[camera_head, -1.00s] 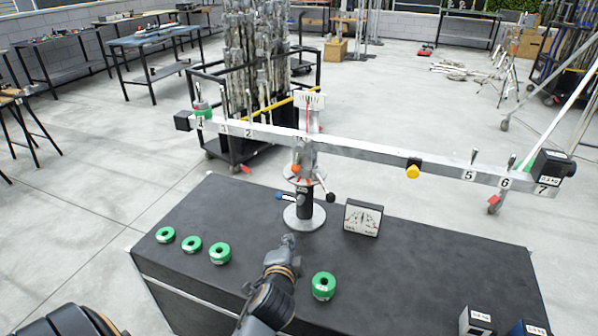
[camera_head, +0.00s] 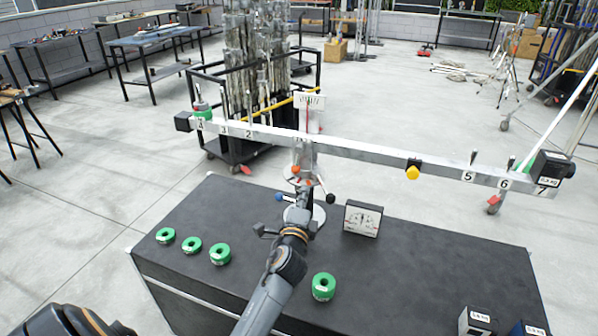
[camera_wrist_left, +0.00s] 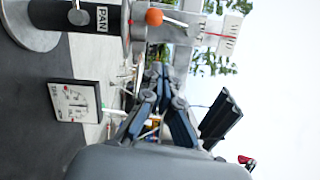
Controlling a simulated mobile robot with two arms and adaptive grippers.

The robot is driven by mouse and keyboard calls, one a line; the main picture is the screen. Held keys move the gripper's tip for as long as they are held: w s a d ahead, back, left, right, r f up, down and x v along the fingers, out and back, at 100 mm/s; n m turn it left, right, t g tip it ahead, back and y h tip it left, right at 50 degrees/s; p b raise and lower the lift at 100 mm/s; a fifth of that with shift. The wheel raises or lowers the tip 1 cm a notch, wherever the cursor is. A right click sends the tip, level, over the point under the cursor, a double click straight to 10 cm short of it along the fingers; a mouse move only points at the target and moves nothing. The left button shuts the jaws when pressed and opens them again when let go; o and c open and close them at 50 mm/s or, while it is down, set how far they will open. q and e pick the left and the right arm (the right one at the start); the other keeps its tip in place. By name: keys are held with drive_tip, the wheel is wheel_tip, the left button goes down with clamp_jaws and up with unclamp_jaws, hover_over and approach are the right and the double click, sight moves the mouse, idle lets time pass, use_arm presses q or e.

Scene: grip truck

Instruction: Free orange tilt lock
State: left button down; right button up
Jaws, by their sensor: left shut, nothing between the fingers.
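The orange tilt lock knob (camera_head: 295,169) sits on the stand's post below the tilted beam (camera_head: 375,152). It also shows as an orange ball on a short lever in the left wrist view (camera_wrist_left: 154,17), beside the post marked PAN. My left gripper (camera_head: 305,190) is in front of the post, just below the orange knob in the head view. In the left wrist view its fingers (camera_wrist_left: 162,72) are shut and empty, with the orange knob apart from them near the top edge. My arm hides part of the post and the round base. My right gripper is out of view.
A blue knob (camera_head: 279,196) and a black knob (camera_head: 331,197) flank the post. A dial box (camera_head: 362,218) stands right of the base. Several green rings, one of them here (camera_head: 323,287), lie on the black table (camera_head: 420,270). Dark weight blocks (camera_head: 476,322) stand at its front right.

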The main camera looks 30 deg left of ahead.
sight(298, 159)
use_arm(q)
drive_tip(key=w+a, duration=0.3)
drive_tip(key=w, duration=0.1)
drive_tip(key=w+a+p, duration=0.1)
drive_tip(key=w+a, duration=0.1)
drive_tip(key=shift+w+a+r, duration=0.3)
drive_tip(key=shift+w+r, duration=0.05)
drive_tip(key=shift+w, duration=0.05)
drive_tip(key=shift+w+a, duration=0.15)
drive_tip(key=shift+a, duration=0.2)
drive_tip(key=shift+a+f+m+b, duration=0.1)
drive_tip(key=shift+a+m+b, duration=0.3)
drive_tip(key=shift+m, duration=0.3)
